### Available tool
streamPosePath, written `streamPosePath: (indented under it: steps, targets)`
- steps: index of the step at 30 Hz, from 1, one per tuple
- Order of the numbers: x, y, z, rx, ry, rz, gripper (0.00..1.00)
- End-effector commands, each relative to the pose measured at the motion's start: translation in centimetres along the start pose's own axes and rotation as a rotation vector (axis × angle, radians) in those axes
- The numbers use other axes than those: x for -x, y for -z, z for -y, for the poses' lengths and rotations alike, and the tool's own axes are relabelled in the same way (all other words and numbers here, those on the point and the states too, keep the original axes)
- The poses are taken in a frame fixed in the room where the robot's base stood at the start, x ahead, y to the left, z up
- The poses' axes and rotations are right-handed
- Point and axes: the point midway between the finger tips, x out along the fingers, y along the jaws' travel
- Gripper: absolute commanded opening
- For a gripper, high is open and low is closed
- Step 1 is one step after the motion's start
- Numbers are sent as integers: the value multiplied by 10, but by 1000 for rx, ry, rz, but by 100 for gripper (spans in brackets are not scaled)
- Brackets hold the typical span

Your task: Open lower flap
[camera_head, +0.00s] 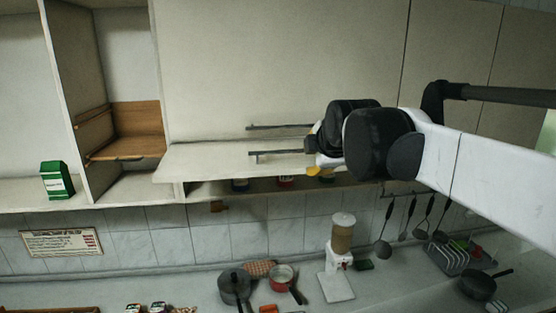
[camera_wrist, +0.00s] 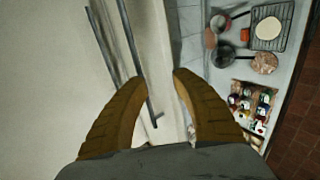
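The lower flap (camera_head: 215,159) is a long pale panel beneath the big upper cabinet door. It tilts outward, with a gap below it where a shelf shows. Its dark bar handle (camera_head: 275,153) runs along its front and also shows in the wrist view (camera_wrist: 133,55). My gripper (camera_wrist: 160,76) is at the right part of this handle. Its two brown fingers are open and apart, with the lower end of the bar between them, nearer the left finger. I cannot tell whether they touch it. In the head view my arm hides the flap's right end.
A second bar handle (camera_head: 280,127) is on the upper door (camera_head: 280,60), close above. Jars (camera_head: 285,182) stand on the shelf under the flap. A dispenser (camera_head: 340,250) and pots (camera_head: 235,285) stand on the counter below. Ladles (camera_head: 383,248) hang at right. A green box (camera_head: 56,181) stands left.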

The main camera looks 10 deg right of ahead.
Motion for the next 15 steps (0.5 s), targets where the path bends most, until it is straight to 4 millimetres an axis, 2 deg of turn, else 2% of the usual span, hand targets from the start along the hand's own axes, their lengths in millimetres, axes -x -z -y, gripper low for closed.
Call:
streamPosePath:
  steps: [15]
  targets:
    - [31, 0, -24, 0, 0, 0, 32]
